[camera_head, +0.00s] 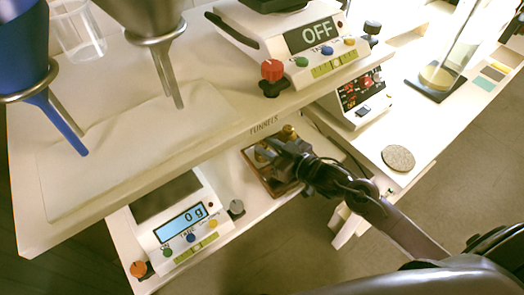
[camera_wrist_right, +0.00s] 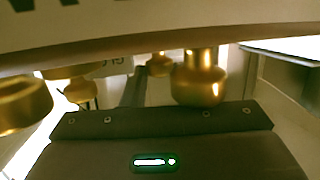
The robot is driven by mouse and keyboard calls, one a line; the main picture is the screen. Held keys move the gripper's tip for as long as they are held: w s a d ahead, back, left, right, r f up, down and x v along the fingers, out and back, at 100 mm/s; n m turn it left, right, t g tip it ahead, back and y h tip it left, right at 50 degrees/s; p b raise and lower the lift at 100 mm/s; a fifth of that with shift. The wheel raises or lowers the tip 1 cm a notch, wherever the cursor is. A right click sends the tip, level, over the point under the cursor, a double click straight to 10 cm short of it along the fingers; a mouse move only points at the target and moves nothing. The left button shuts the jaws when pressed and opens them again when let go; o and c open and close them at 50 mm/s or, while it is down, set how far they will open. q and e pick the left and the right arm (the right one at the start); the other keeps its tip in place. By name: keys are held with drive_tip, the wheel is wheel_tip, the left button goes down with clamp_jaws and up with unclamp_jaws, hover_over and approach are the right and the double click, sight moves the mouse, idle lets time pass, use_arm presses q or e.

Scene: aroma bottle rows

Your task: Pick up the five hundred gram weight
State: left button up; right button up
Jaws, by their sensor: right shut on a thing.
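Brass weights stand in a wooden block (camera_head: 258,183) on the lower shelf, below the upper shelf's edge. A brass knob (camera_head: 289,132) shows just behind my right gripper (camera_head: 274,152), which reaches in from the right over the block. The right gripper is shut on a brass weight, largely hidden by the fingers in the head view. In the right wrist view a large brass weight (camera_wrist_right: 200,82) stands just beyond the gripper body, with another brass weight (camera_wrist_right: 22,105) at the left edge. No mass marking is readable on them. My left gripper is not in view.
A scale reading 0 g (camera_head: 182,224) stands left of the block. The upper shelf (camera_head: 110,185), labelled FUNNELS, overhangs the block closely. A round disc (camera_head: 398,158) lies on the right table.

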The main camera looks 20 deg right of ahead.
clamp_jaws()
drive_tip(key=shift+r, duration=0.1)
drive_tip(key=shift+r, duration=0.1)
